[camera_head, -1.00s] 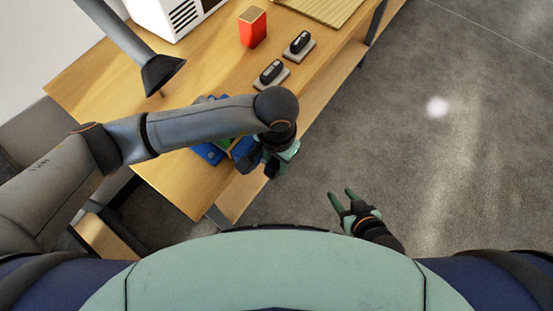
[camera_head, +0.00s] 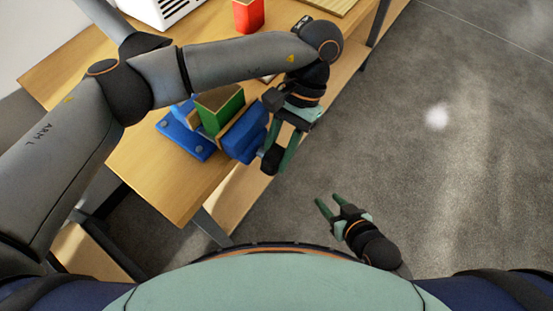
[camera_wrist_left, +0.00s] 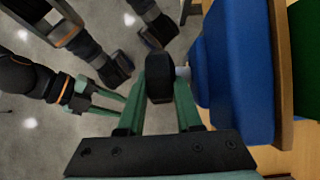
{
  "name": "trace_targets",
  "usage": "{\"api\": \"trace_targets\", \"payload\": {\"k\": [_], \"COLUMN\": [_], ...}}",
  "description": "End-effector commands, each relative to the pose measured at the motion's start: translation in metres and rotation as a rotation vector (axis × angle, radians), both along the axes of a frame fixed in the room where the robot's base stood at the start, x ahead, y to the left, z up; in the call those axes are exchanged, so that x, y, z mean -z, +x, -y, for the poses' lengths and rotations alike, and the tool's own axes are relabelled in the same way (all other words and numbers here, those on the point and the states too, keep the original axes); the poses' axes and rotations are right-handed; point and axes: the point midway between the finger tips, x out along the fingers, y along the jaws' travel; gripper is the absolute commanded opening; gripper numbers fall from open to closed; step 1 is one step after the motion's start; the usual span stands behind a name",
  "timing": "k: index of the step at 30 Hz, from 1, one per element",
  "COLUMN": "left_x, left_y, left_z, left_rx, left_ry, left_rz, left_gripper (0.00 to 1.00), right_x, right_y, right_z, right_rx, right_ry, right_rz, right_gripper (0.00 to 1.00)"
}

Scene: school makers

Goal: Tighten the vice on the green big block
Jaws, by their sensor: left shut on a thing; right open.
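The blue vice (camera_head: 185,140) is at the table's front edge in the head view, with wood-faced jaws. The green big block (camera_head: 222,112) sits upright between the jaws and appears to touch them. In the left wrist view, the vice's blue front jaw (camera_wrist_left: 235,65) fills the right, with a sliver of green block (camera_wrist_left: 307,55) behind. My left gripper (camera_head: 279,152) is shut on the black vice handle (camera_wrist_left: 159,78), which lies between its fingers at the front of the vice. My right gripper (camera_head: 327,203) is open and empty over the floor, apart from the table.
The wooden table (camera_head: 165,185) has bare space in front of and left of the vice. My left arm crosses above the table. Open grey floor (camera_head: 450,180) lies to the right.

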Motion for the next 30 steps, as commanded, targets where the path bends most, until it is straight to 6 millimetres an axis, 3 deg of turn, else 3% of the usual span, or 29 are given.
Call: {"api": "trace_targets", "payload": {"k": [21,22,25,30], "left_x": [0.0004,0.0005,0.0006,0.0007], "left_y": [-0.0014,-0.0014,-0.0012,-0.0006], "left_z": [0.0028,0.0030,0.0026,0.0018], "left_rx": [0.002,0.002,0.002,0.001], "left_ry": [0.044,0.043,0.044,0.047], "left_rz": [-0.073,-0.072,-0.072,-0.071], "left_gripper": [0.00,0.37,0.46,0.46], "right_x": [0.0077,0.0076,0.0075,0.0074], "right_y": [0.0007,0.0007,0.0008,0.0008], "right_z": [-0.0012,-0.0012,-0.0011,-0.0010], "right_rx": [-0.004,-0.004,-0.004,-0.004], "right_ry": [-0.001,-0.001,0.000,0.000], "right_rz": [-0.002,-0.002,-0.001,-0.001], "right_gripper": [0.46,0.46,0.46,0.46]}}
